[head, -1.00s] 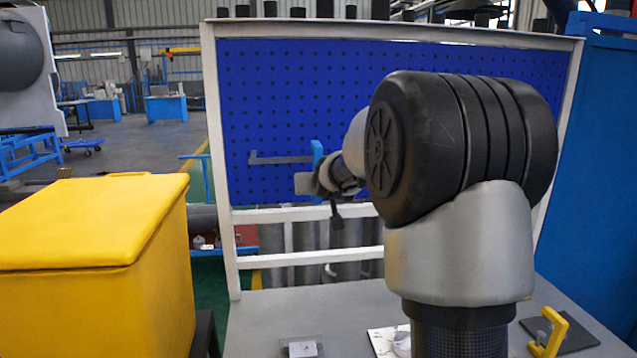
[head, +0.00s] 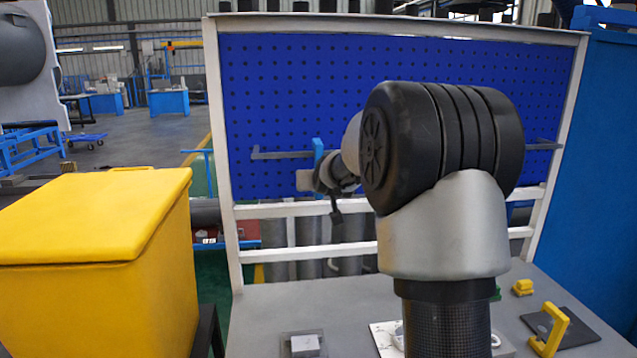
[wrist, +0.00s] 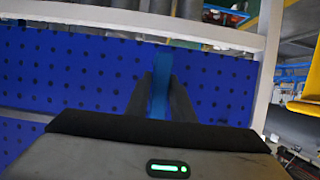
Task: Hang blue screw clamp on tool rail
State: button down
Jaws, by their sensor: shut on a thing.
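The blue screw clamp (head: 318,149) is upright in my gripper (head: 320,176), in front of the pegboard. In the wrist view (wrist: 160,85) it shows as a blue strip between the two dark fingers of my gripper (wrist: 160,98), which are shut on it. The tool rail (head: 277,154) is a grey bar along the lower pegboard. The clamp overlaps its left part in the head view; I cannot tell whether they touch. My arm hides the rail's middle, and its right end shows beyond the arm.
The blue pegboard (head: 300,85) has a white frame (head: 219,150). A yellow bin (head: 95,230) stands at the left. On the grey bench (head: 262,310) are a yellow clamp (head: 550,330) on a dark plate, a small yellow block (head: 522,287) and a light block (head: 304,345).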

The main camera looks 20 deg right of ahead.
jog(key=c, duration=1.5)
grip_release()
jog(key=shift+r, duration=0.15)
jog(key=shift+o, duration=0.2)
jog(key=shift+f, duration=0.2)
jog(key=b+v, duration=0.6)
jog(key=v, duration=1.1)
jog(key=s+a+n+g+y+p, duration=0.1)
jog(key=s+a+n+y+p, duration=0.1)
jog(key=s+a, duration=0.5)
jog(key=s+a+f+g+p, duration=0.2)
jog(key=s+f, duration=0.3)
jog(key=s, duration=0.6)
jog(key=s+a+f+g+p, duration=0.2)
jog(key=s+f+g+p, duration=0.1)
jog(key=s, duration=0.9)
jog(key=shift+a+f+g+y, duration=0.2)
jog(key=shift+f+g+y, duration=0.2)
jog(key=shift+f+g, duration=0.45)
